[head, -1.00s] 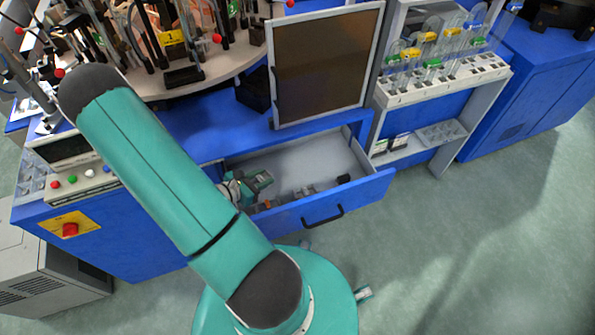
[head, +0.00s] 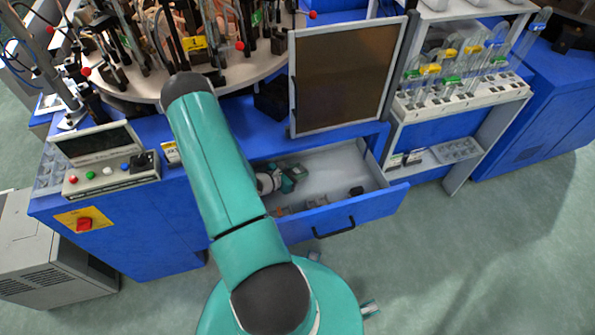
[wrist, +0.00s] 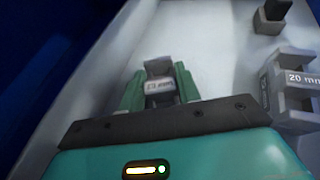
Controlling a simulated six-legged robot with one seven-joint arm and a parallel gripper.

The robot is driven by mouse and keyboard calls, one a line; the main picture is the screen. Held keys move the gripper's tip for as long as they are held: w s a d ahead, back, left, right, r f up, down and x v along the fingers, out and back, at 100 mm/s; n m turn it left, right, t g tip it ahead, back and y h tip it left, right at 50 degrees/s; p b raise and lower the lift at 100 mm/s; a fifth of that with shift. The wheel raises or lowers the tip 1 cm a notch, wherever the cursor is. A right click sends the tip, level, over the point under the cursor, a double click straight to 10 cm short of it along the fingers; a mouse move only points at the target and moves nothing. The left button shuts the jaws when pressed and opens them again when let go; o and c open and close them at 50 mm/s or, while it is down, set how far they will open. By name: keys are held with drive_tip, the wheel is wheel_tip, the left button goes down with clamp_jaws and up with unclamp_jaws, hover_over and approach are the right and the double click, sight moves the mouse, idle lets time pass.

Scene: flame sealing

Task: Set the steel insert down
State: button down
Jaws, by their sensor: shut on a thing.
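My gripper (wrist: 158,80) has its two green fingers shut on a grey steel insert (wrist: 159,87) in the wrist view. The insert has a pale marked label, too blurred to read for sure, and a notched dark end. My gripper also shows in the head view (head: 290,177), inside the open drawer toward its left part. The held insert is too small to make out there. The drawer's pale floor (wrist: 222,62) lies beyond the insert. I cannot tell whether the insert touches it.
A grey insert marked "20 mm" (wrist: 290,82) lies to the right of my gripper, with a dark block (wrist: 271,15) farther off. The drawer's blue front (head: 365,213) and a dark framed panel (head: 342,75) bound the space. Bare drawer floor lies between.

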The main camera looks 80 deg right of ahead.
drive_tip(key=c, duration=1)
unclamp_jaws()
drive_tip(key=shift+f, duration=0.1)
drive_tip(key=shift+w+a+r, duration=0.1)
drive_tip(key=shift+a+r, duration=0.05)
drive_tip(key=shift+r, duration=0.05)
drive_tip(key=v, duration=1.1)
drive_tip(key=shift+w+a+r, duration=0.1)
drive_tip(key=shift+w+a, duration=0.1)
drive_tip(key=shift+a, duration=0.05)
